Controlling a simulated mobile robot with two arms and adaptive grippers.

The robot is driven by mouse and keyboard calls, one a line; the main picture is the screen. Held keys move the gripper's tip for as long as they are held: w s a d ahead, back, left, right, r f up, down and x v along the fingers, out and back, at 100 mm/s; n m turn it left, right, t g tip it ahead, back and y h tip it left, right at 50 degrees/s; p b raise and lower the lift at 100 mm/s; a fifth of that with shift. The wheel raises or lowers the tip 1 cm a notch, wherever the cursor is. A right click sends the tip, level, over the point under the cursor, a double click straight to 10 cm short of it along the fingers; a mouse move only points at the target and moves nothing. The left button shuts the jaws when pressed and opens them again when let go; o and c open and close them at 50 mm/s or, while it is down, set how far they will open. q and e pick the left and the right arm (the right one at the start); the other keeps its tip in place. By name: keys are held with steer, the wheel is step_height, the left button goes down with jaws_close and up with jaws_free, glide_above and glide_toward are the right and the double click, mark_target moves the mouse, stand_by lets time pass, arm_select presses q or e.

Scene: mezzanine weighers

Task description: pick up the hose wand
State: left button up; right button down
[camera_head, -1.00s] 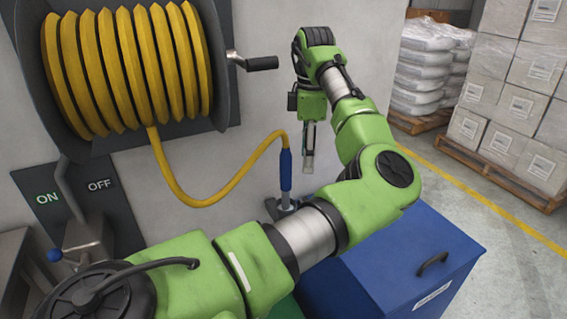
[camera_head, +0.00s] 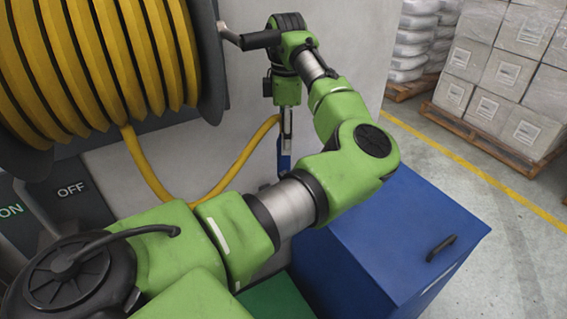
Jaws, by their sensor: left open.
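The blue hose wand (camera_head: 284,163) hangs or stands upright beside the grey wall, at the end of the yellow hose (camera_head: 222,183). Only a short part of it shows; its lower part is hidden behind my left arm. My left gripper (camera_head: 287,138) points down right at the wand's upper end, with its fingers overlapping it in the picture. The gripper is open, seen edge-on, and I cannot tell whether the wand is between the fingers or touching them. My right gripper is not in view.
A large yellow hose reel (camera_head: 100,60) with a black crank handle (camera_head: 261,39) is at the left, the handle close to my left wrist. A blue bin (camera_head: 390,235) stands below my arm. Stacked boxes (camera_head: 505,65) on a pallet are at the back right. Open floor lies between.

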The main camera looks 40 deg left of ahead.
mark_target(284, 163)
arm_select(q)
steer(key=f, duration=0.3)
steer(key=shift+a+f, duration=0.15)
steer(key=shift+a, duration=0.1)
steer(key=f, duration=0.4)
steer(key=shift+s+d+p, duration=0.35)
steer(key=shift+s, duration=0.05)
steer(key=shift+a+f, duration=0.1)
steer(key=shift+f, duration=0.5)
steer(key=c, duration=1)
jaws_close()
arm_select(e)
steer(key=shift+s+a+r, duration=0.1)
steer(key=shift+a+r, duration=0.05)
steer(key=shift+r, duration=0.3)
